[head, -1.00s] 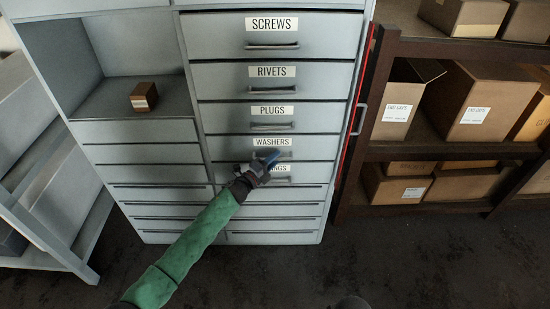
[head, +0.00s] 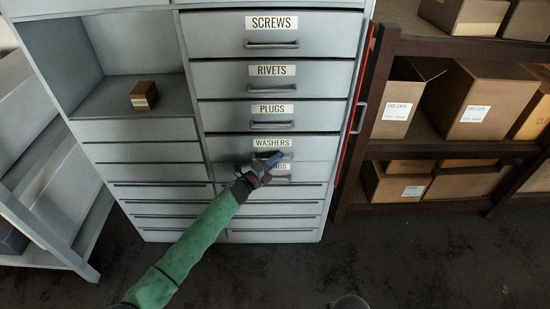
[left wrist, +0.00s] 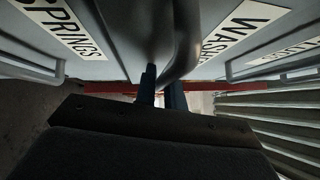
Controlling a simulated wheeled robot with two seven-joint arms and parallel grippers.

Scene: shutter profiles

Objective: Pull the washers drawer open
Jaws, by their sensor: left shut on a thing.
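The washers drawer (head: 225,150) is a grey front with a WASHERS label and a bar handle, below the plugs drawer (head: 225,115) in the cabinet. It looks flush or nearly so; I cannot tell a small gap. My left gripper (head: 270,160) reaches up from below and is at its handle. In the left wrist view the dark fingers of my left gripper (left wrist: 161,88) are shut on the washers handle (left wrist: 187,40), beside the WASHERS label (left wrist: 243,26). The gripper partly hides the springs drawer label (head: 281,167) below.
Screws (head: 225,35) and rivets (head: 225,80) drawers are above. A small brown box (head: 144,96) sits in an open cabinet bay at left. A dark shelf (head: 430,150) with cardboard boxes stands at right. The dark floor (head: 420,260) in front is clear.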

